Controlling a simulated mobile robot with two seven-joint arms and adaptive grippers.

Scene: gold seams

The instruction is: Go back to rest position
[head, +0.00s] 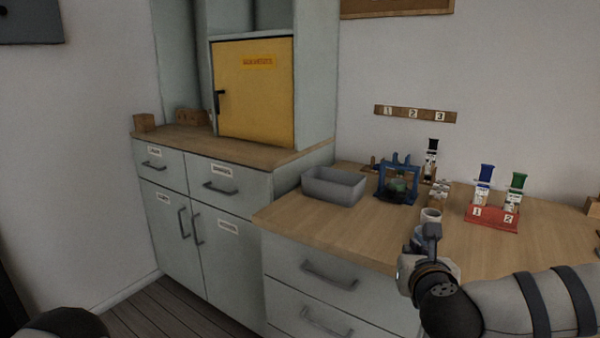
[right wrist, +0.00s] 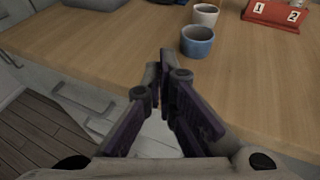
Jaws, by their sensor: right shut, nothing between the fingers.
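My right gripper (head: 420,240) is at the front edge of the wooden worktop (head: 330,225), with its arm coming in from the right. In the right wrist view its fingers (right wrist: 166,72) are together, with nothing between them. A blue cup (right wrist: 197,42) stands on the worktop just beyond the fingertips, apart from them. A white cup (right wrist: 205,14) stands behind it and also shows in the head view (head: 431,214). The gripper partly covers the blue cup in the head view. My left gripper is out of view.
A yellow-doored cabinet (head: 255,88) stands at the left. The worktop's front left is clear.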

